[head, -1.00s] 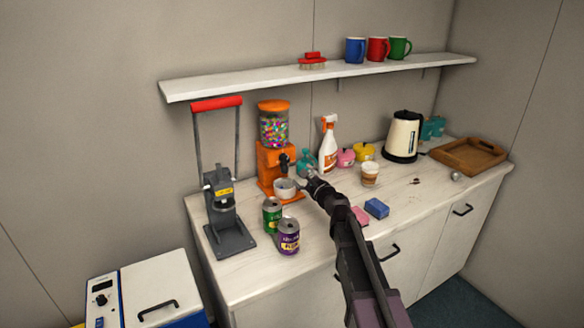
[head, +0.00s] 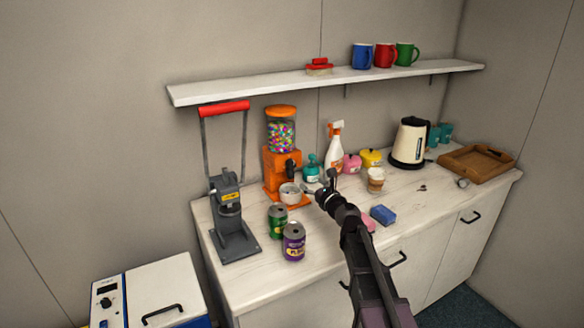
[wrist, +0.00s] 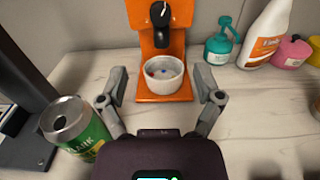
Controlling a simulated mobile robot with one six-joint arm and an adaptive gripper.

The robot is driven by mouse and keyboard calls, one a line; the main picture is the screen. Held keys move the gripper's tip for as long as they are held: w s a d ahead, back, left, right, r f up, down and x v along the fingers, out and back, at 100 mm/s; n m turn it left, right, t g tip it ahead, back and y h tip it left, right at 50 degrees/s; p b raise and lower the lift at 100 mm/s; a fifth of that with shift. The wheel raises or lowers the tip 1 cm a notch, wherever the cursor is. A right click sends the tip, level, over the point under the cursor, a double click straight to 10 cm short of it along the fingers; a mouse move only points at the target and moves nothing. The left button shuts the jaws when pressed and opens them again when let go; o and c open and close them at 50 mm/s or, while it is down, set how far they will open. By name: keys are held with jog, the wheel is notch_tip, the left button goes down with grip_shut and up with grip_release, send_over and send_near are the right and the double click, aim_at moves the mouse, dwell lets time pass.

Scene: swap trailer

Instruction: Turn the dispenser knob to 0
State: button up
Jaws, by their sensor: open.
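The orange candy dispenser (head: 275,172) stands on the counter against the wall, with a clear jar of colourful candy on top. Its black knob (head: 290,168) is on the front; it also shows at the top of the wrist view (wrist: 160,14) with a pale mark on it. Any scale is too small to read. A white bowl (wrist: 166,75) with a few candies sits on the dispenser's base below the knob. My gripper (wrist: 165,90) is open and empty, its fingers either side of the bowl in the picture; in the head view (head: 326,188) it is right of the bowl.
A green can (head: 278,222) and a purple can (head: 294,242) stand in front of the dispenser. A grey press (head: 232,215) is at left. A teal bottle (head: 312,169) and a spray bottle (head: 335,152) stand close at right. A shelf (head: 250,89) runs above.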

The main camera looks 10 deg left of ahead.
aim_at(293, 166)
jog(key=x, duration=1.4)
dwell(0.4)
jog(key=c, duration=1.2)
